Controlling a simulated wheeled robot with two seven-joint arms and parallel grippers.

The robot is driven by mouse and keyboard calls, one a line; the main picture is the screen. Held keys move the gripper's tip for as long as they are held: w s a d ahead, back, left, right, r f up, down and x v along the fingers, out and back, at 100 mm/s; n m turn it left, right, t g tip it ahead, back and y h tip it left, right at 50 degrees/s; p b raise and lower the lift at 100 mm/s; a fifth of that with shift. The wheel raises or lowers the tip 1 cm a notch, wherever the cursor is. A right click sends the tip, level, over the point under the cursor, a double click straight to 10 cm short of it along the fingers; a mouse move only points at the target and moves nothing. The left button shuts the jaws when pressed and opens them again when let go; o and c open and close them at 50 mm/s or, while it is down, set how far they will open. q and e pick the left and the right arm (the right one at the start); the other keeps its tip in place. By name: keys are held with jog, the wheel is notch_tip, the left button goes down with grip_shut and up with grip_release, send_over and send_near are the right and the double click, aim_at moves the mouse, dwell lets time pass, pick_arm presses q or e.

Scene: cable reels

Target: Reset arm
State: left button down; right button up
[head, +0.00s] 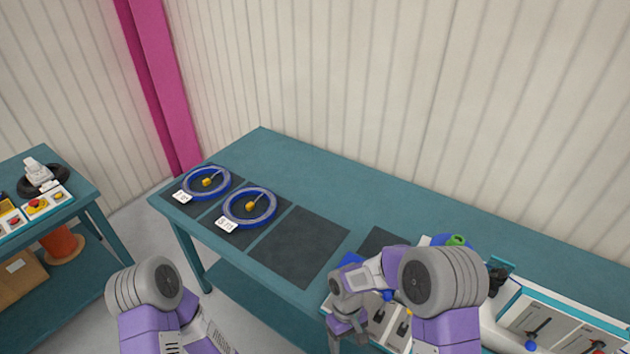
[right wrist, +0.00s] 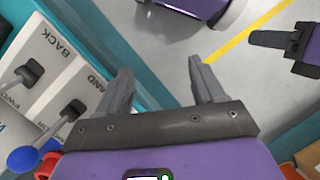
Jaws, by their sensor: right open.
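My right arm reaches over the front edge of the teal table (head: 330,180) in the head view, and its gripper (head: 347,335) points down beside the control panels. In the right wrist view, my right gripper (right wrist: 163,75) is open, with nothing between its fingers. Below the fingers are the grey floor and the table's edge. My left arm shows at the lower left of the head view, but its gripper is outside that view. A dark finger on a purple body at the right edge of the wrist view looks like my left gripper (right wrist: 280,42); its opening is unclear.
Two blue cable reels (head: 207,183) (head: 250,207) lie on dark mats at the table's left end. An empty mat (head: 298,245) lies right of them. A lever panel (right wrist: 60,75) marked BACK is close left of my right gripper. A second table (head: 75,195) stands left.

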jog(key=s+d+f+m+t+y, duration=0.1)
jog(key=s+f+m+t+y, duration=0.3)
jog(key=s+f+m, duration=0.4)
jog(key=s+f, duration=0.3)
jog(key=shift+s+d+y, duration=0.15)
jog(key=shift+d+y, duration=0.05)
jog(key=shift+y, duration=0.2)
